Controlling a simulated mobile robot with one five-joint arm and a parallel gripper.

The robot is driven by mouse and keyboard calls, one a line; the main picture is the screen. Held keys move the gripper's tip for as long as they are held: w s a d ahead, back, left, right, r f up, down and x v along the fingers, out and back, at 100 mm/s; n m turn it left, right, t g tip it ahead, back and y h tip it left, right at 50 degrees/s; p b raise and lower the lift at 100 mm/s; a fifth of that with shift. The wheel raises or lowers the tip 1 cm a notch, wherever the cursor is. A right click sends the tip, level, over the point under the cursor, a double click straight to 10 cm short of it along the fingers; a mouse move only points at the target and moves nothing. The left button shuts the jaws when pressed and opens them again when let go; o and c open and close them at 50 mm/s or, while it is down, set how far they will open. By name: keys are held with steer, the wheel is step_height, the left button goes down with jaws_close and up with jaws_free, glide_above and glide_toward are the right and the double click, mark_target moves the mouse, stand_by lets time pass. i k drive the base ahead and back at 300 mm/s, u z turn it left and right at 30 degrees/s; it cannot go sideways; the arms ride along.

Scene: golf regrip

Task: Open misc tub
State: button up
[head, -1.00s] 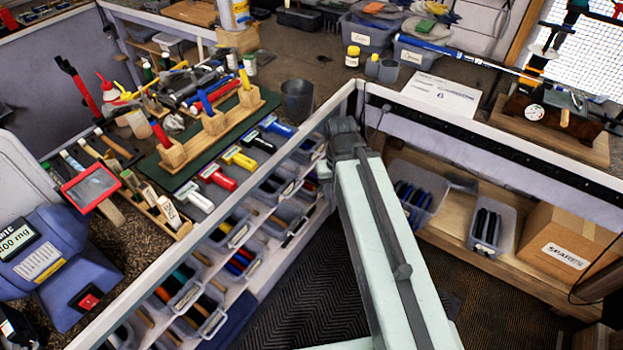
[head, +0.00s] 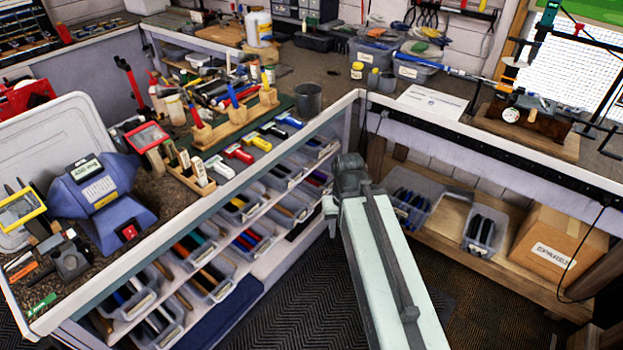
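No tub in the head view carries a label that I can read as misc. Two grey-blue tubs stand at the back of the bench, a larger one (head: 374,61) and a smaller one (head: 413,72) beside it. Both have small labels too blurred to be sure of, and items lie on top of them. My gripper (head: 331,205) is at the far end of my pale arm, low in front of the bench corner and well apart from these tubs. Its fingers are too small and too hidden by the arm to show whether they are open.
Grip trays (head: 223,275) fill shelves under the left bench. A wooden shelf under the right bench holds two tubs of grips and a cardboard box (head: 552,248) labelled SPARES. The dark floor mat (head: 310,300) is clear.

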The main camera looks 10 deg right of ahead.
mark_target(318, 192)
steer(key=u, duration=0.1)
steer(key=i, duration=0.9)
steer(key=z, duration=0.1)
